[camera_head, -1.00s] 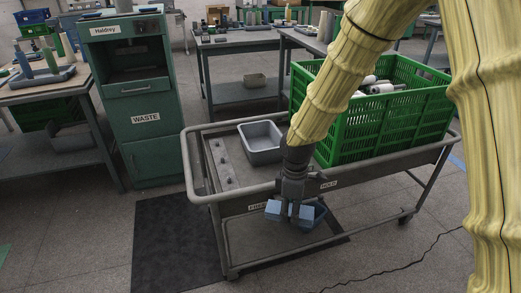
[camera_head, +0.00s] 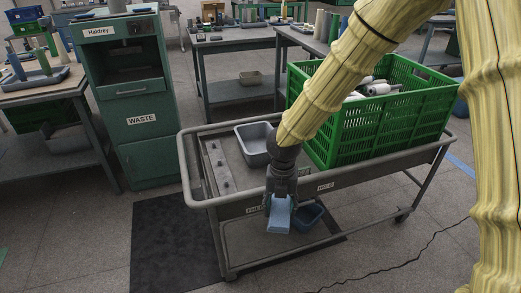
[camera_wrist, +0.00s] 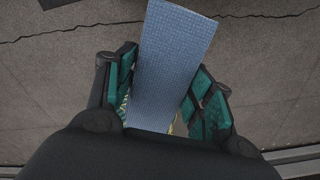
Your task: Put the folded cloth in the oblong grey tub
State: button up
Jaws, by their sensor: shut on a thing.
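My gripper (camera_head: 281,196) is shut on the light blue folded cloth (camera_head: 279,214), which hangs from it in front of the cart's near side. In the wrist view the cloth (camera_wrist: 172,62) stands between the green-padded fingers (camera_wrist: 160,100) and sticks out beyond them. The grey tub (camera_head: 257,159) stands on the cart top, behind and left of my gripper. It looks empty, and my arm hides part of its right side.
A green crate (camera_head: 400,128) with white cones fills the cart's right side. The grey cart (camera_head: 240,209) has a raised rail. A blue-grey tub (camera_head: 310,215) shows low behind the cloth. A green waste cabinet (camera_head: 138,105) stands left; a dark mat (camera_head: 165,245) lies on the floor.

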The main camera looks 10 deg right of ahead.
aim_at(258, 145)
jog(key=i, duration=1.45)
